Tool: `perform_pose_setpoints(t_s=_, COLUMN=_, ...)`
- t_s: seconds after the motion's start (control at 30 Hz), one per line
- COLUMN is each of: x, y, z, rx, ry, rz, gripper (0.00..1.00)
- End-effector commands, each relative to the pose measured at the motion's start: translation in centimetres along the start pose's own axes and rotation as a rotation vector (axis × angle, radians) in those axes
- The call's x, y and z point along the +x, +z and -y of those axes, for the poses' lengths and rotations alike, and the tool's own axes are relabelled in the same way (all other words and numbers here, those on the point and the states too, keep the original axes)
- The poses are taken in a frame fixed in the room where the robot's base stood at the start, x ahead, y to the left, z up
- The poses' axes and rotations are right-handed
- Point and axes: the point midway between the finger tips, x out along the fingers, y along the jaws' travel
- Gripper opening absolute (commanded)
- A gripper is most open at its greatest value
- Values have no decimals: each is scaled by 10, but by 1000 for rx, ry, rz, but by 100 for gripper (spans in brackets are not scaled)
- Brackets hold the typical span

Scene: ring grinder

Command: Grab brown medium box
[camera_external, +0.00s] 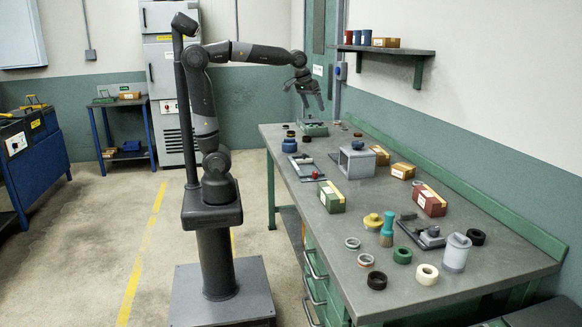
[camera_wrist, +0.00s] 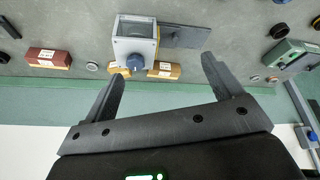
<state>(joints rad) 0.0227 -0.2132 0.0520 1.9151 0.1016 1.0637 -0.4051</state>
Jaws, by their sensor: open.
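Two orange-brown boxes with pale labels stand by the wall side of the grey cube housing on the bench. One brown box (camera_external: 379,155) is behind the housing and the other, smaller-looking brown box (camera_external: 403,171) is to its right. In the wrist view they are the right brown box (camera_wrist: 166,70) and the left brown box (camera_wrist: 119,69), partly hidden. I cannot tell for certain which is the medium one. My gripper (camera_external: 311,98) is open and empty, high above the far end of the bench. In the wrist view my gripper (camera_wrist: 163,71) has its fingers wide apart.
The grey cube housing (camera_external: 356,163) stands close to the boxes. A red box (camera_external: 429,200), a green-yellow box (camera_external: 332,197) and several rings and tools lie nearer. A wall shelf (camera_external: 398,51) holds cups and another brown box (camera_external: 386,42).

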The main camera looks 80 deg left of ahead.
Motion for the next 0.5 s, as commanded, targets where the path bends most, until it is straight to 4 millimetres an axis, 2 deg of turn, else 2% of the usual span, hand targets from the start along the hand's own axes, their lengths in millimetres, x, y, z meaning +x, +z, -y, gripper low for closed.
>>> perform_pose_setpoints(t_s=0.03, x=6, y=-19, z=-5, rx=-30, ry=-16, rz=8, gripper=85)
perform_pose_setpoints(t_s=0.1, x=13, y=-42, z=-10, rx=-75, ry=-35, rz=14, gripper=85)
perform_pose_setpoints(t_s=0.27, x=34, y=-92, z=-23, rx=-178, ry=-85, rz=23, gripper=85)
perform_pose_setpoints(t_s=0.5, x=78, y=-158, z=-40, rx=-331, ry=-166, rz=22, gripper=85)
